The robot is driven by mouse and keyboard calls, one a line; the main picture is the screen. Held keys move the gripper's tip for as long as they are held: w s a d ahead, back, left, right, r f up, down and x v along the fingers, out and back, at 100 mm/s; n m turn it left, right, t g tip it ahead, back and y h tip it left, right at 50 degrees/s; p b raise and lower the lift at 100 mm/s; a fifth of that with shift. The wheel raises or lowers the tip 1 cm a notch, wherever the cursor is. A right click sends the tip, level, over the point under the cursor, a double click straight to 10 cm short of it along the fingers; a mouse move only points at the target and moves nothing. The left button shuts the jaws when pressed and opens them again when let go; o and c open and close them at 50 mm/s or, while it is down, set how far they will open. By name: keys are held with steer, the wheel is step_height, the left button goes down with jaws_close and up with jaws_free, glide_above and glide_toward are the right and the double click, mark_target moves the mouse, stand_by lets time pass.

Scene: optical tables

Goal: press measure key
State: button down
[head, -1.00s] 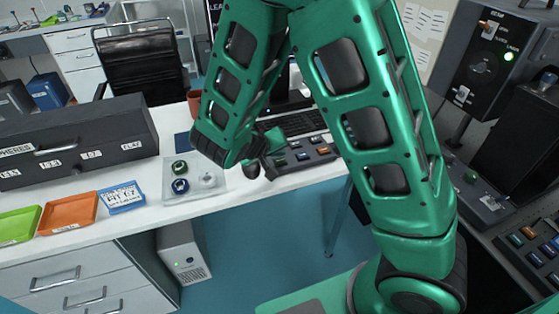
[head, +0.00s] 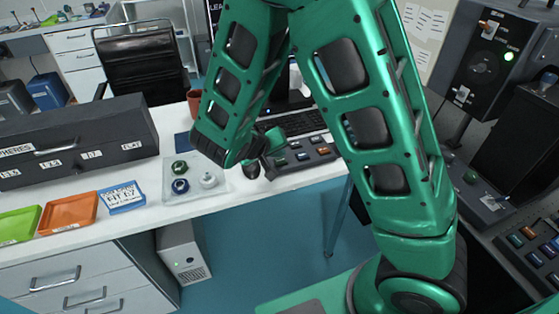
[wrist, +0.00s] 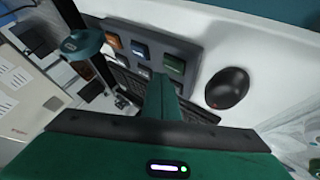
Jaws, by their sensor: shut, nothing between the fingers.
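A dark key panel (head: 303,153) with several coloured keys lies on the white desk in front of the keyboard. In the wrist view the panel (wrist: 192,48) shows orange, blue and green keys, among others. The key labels are too small to read, so I cannot tell which is the measure key. My gripper (wrist: 163,82) is shut and empty, its green fingers over the panel's near part, by the blue (wrist: 140,49) and green (wrist: 173,66) keys. I cannot tell whether it touches a key. In the head view my arm hides part of the panel's surroundings.
A black mouse (wrist: 228,88) lies beside the panel. A keyboard (head: 301,123) is behind it. A clear plate (head: 194,193) with small round parts, a blue box (head: 122,199) and trays stand leftward. Another key panel (head: 531,246) is at far right, below a dark instrument (head: 486,63).

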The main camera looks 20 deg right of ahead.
mark_target(279, 163)
steer(key=shift+s+f, duration=0.1)
steer(key=shift+f, duration=0.7)
stand_by(1.2)
steer(key=shift+r, duration=0.85)
steer(key=shift+r, duration=2.5)
steer(key=shift+d, duration=0.1)
